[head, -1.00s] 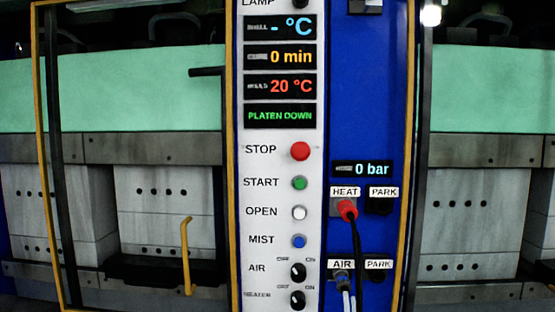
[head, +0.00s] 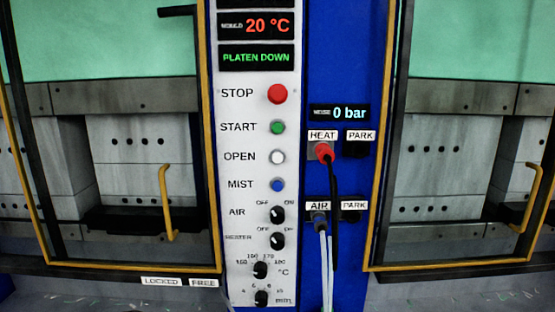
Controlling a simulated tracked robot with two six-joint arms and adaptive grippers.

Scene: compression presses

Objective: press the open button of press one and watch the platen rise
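The white open button (head: 278,157) sits on the white control panel (head: 240,100) in the middle of the head view, right of the word OPEN. It lies between the green start button (head: 278,127) and the blue mist button (head: 278,185). The green display (head: 256,57) reads PLATEN DOWN. Grey platen blocks show behind the yellow-framed guards on the left (head: 135,95) and right (head: 465,98); which one belongs to press one I cannot tell. Neither of my grippers is in view.
A red stop button (head: 277,94) tops the button column. On the blue panel (head: 345,60) a red heat plug (head: 324,152) and an air plug (head: 319,220) hang cables down to the right of the buttons. Rotary knobs (head: 277,214) sit below.

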